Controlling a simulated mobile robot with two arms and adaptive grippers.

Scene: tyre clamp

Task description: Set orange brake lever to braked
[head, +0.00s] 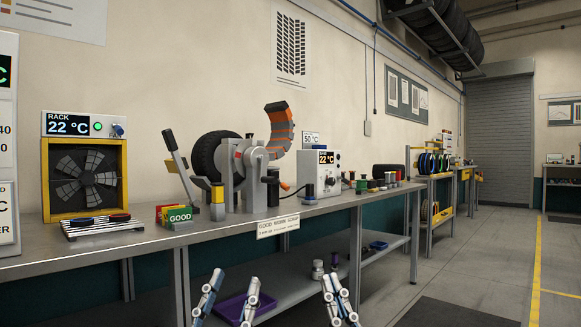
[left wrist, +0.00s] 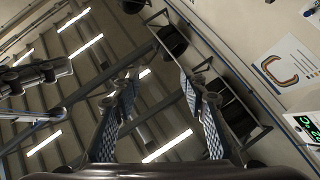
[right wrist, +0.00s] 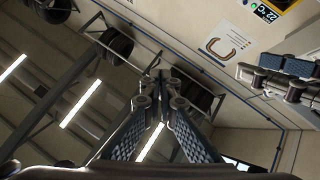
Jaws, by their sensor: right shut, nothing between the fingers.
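A small orange part (head: 284,186), which looks like the brake lever, shows low on the right side of the grey tyre clamp (head: 252,165) in the head view. It is too small to tell its setting. The clamp stands on the workbench with a black tyre (head: 205,155) behind it and a curved orange and grey piece (head: 280,128) rising at its upper right. My left gripper (head: 235,277) is open and empty, in front of and below the bench edge; its fingers stand apart in the left wrist view (left wrist: 158,75). My right gripper (head: 332,274) is shut and empty, also low in front of the bench.
A dark-handled lever (head: 178,160) leans left of the clamp. A white control box (head: 321,172) and several spools stand to the right. A purple tray (head: 243,306) lies on the lower shelf.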

